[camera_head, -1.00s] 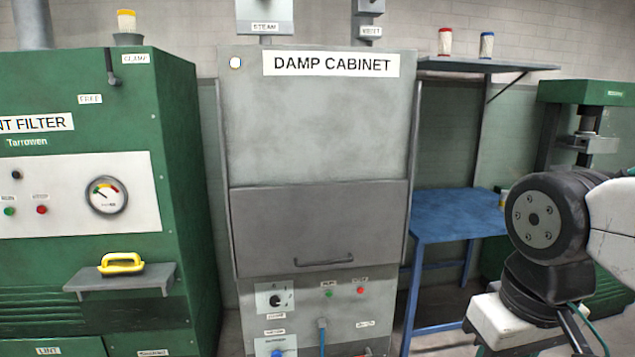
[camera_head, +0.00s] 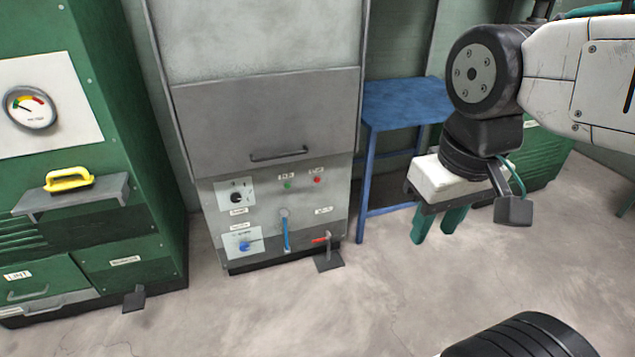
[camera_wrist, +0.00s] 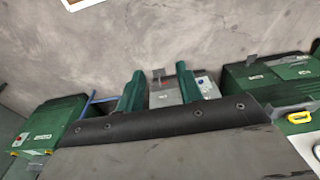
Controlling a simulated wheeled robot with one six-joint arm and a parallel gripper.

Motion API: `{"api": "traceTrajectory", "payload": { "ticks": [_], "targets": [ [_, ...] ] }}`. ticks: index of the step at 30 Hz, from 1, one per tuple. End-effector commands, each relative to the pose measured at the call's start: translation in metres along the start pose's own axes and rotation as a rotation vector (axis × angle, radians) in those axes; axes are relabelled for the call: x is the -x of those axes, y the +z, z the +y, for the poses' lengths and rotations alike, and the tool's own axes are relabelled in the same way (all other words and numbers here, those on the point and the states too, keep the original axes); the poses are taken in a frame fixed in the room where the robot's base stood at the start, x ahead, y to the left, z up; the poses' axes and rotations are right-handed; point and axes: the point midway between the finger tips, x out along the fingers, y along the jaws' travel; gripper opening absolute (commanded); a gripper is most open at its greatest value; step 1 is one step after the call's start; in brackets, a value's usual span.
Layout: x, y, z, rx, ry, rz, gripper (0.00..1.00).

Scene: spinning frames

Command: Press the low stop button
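A small red button (camera_head: 317,180) sits on the lower panel of the grey cabinet (camera_head: 265,110), right of a green button (camera_head: 287,184). Each has a small label above it, too blurred to read now. My gripper (camera_head: 438,222), with green fingers pointing down, hangs to the right of the cabinet, in front of the blue table and well apart from the buttons. In the wrist view, its two fingers (camera_wrist: 160,88) are spread with nothing held. The cabinet's lower front (camera_wrist: 180,92) shows small beyond them.
The panel also bears a black knob (camera_head: 236,198), a blue knob (camera_head: 245,246), a blue lever (camera_head: 285,235) and a red-handled valve (camera_head: 320,239). A dark pedal (camera_head: 329,261) juts out below. A blue table (camera_head: 400,103) stands right. A green machine (camera_head: 100,215) stands left. The floor in front is clear.

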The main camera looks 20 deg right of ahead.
Motion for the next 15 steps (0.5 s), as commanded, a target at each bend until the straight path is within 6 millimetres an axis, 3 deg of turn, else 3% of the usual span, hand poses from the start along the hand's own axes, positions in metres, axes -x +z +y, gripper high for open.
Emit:
{"api": "traceTrajectory", "payload": {
  "ticks": [3,7,15],
  "targets": [
    [0.0,0.0,0.0,0.0,0.0,0.0,0.34],
    [0.0,0.0,0.0,0.0,0.0,0.0,0.0],
    [0.0,0.0,0.0,0.0,0.0,0.0,0.0]
  ]
}}
